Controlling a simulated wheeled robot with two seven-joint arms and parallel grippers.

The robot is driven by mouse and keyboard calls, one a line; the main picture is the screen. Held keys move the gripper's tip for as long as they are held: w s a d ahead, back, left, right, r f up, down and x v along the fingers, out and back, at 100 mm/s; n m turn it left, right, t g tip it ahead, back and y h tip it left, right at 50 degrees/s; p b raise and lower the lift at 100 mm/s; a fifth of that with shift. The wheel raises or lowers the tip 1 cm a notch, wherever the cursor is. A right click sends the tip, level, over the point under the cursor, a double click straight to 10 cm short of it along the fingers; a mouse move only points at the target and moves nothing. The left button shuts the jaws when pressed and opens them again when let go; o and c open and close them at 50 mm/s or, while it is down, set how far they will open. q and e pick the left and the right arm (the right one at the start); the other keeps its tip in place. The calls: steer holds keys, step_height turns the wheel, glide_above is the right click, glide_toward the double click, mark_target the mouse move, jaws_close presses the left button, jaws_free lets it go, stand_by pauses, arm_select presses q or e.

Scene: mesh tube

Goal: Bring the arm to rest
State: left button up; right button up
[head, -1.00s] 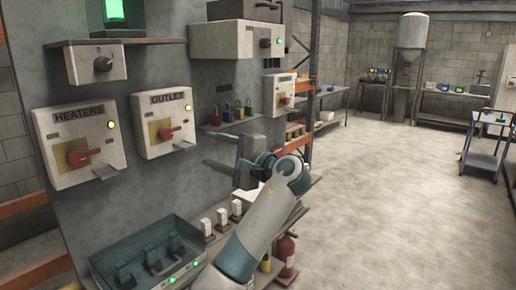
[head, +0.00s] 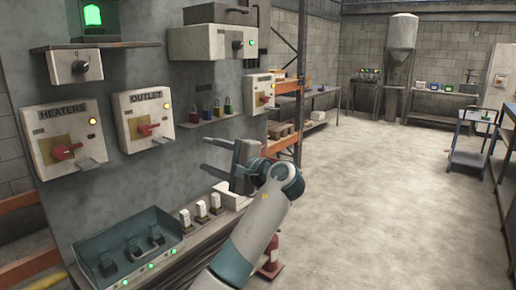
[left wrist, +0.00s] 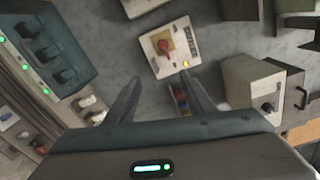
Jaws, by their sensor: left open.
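My left arm (head: 252,232) reaches up from the bottom of the head view in front of the grey panel. Its gripper (head: 206,153) is open, with two dark fingers apart and pointing left toward the panel, below the padlock shelf. Nothing shows between the fingers. In the left wrist view the spread fingers (left wrist: 159,77) also frame empty space, with a white switch box with a red knob (left wrist: 165,45) beyond them. I cannot tell the exact gap to the panel. My right gripper is in neither view.
The panel carries the HEATERS box (head: 66,143), the OUTLET box (head: 143,118) and several padlocks (head: 217,108) on a shelf. A teal switch tray (head: 128,243) juts out below. Open floor (head: 380,190) lies to the right.

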arm_select(q)
steer(key=w+f+m+h, duration=0.2)
steer(key=f+h, duration=0.1)
steer(key=f, duration=1.2)
steer(key=w+f+m+h, duration=0.1)
steer(key=w+f+h, duration=0.15)
steer(key=f, duration=1.15)
steer(key=s+f+g+h, duration=0.1)
steer(key=s+f+h, duration=0.35)
steer(key=f, duration=1.05)
steer(key=s+f+g+h, duration=0.1)
steer(key=s+f, duration=0.6)
steer(key=f, duration=0.8)
steer(key=s+a+f+n+g+h, duration=0.25)
steer(key=s+f+n, duration=0.25)
steer(key=s+f, duration=1.7)
steer(key=s+a+f+n, duration=0.1)
steer(key=s+f+n, duration=0.1)
steer(key=s, duration=0.7)
steer(key=s+a+f+n+h, duration=0.1)
steer(key=s+f, duration=0.3)
steer(key=s, duration=0.5)
steer(key=s+a+f+n+g, duration=0.1)
steer(key=s+a+f+n, duration=0.1)
steer(key=s, duration=0.6)
steer(key=shift+s+a+f+n+h, duration=0.3)
steer(key=shift+s+f+n+h, duration=0.1)
steer(key=shift+f+n, duration=0.3)
